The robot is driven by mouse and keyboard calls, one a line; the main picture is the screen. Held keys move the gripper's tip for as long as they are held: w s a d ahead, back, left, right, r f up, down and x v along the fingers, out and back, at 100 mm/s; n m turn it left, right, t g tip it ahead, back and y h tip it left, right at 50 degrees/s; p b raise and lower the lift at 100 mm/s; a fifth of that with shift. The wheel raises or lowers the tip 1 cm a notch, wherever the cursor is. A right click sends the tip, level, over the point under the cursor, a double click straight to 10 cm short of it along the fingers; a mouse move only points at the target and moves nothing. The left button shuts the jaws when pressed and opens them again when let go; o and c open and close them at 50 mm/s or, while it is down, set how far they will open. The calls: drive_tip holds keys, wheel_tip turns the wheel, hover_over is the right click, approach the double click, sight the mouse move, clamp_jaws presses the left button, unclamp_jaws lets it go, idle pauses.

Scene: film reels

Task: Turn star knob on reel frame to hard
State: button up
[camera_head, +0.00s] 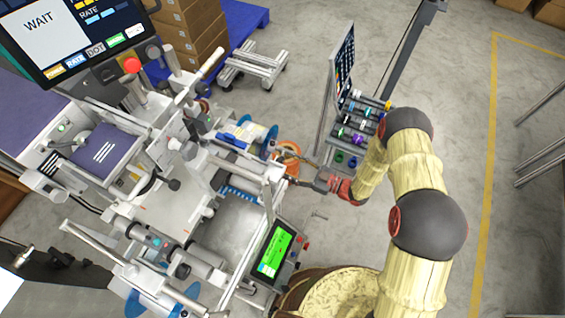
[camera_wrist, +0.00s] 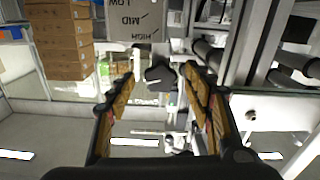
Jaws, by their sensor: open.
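The lettering appears upside down. My gripper (camera_wrist: 158,72) is open, with one fingertip on each side of the knob in the picture. I cannot tell whether either finger touches it. In the head view my gripper (camera_head: 287,168) reaches left to the right side of the reel frame (camera_head: 268,190). The knob cannot be made out there.
A screen reading WAIT (camera_head: 80,35) stands at upper left, and a green display (camera_head: 274,252) sits below my gripper. A rack of coloured spools (camera_head: 355,125) stands close behind my arm. Cardboard boxes (camera_head: 190,30) are at the back. Open floor lies at right.

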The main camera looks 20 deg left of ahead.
drive_tip(key=shift+w+a, duration=0.1)
drive_tip(key=shift+a, duration=1.4)
drive_tip(key=shift+c, duration=0.6)
drive_tip(key=c, duration=1)
